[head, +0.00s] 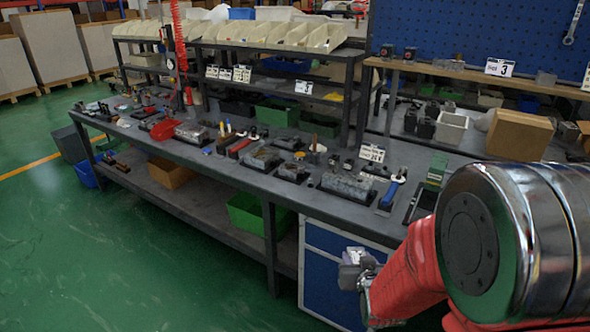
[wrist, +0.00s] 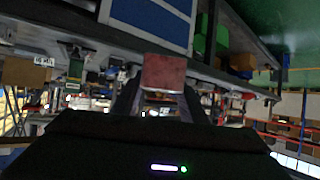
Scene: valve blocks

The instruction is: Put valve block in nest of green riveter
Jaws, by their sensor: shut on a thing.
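My gripper (head: 366,282) is low in front of the blue-and-white cabinet, below the bench top, in the head view. In the wrist view my gripper (wrist: 161,92) is shut on a small reddish-brown block, taken to be the valve block (wrist: 164,72), held between the two dark fingers. In the head view the piece at the gripper looks grey and is partly hidden. A green thing (head: 437,169) stands at the right end of the bench, well above and right of the gripper; I cannot tell whether it is the riveter. No nest can be made out.
The long dark bench (head: 228,160) carries several grey blocks, tools and a red tray (head: 165,129). The blue-and-white cabinet (head: 330,262) stands under its right end. A green bin (head: 252,215) sits on the lower shelf. The green floor (head: 150,270) at left is clear.

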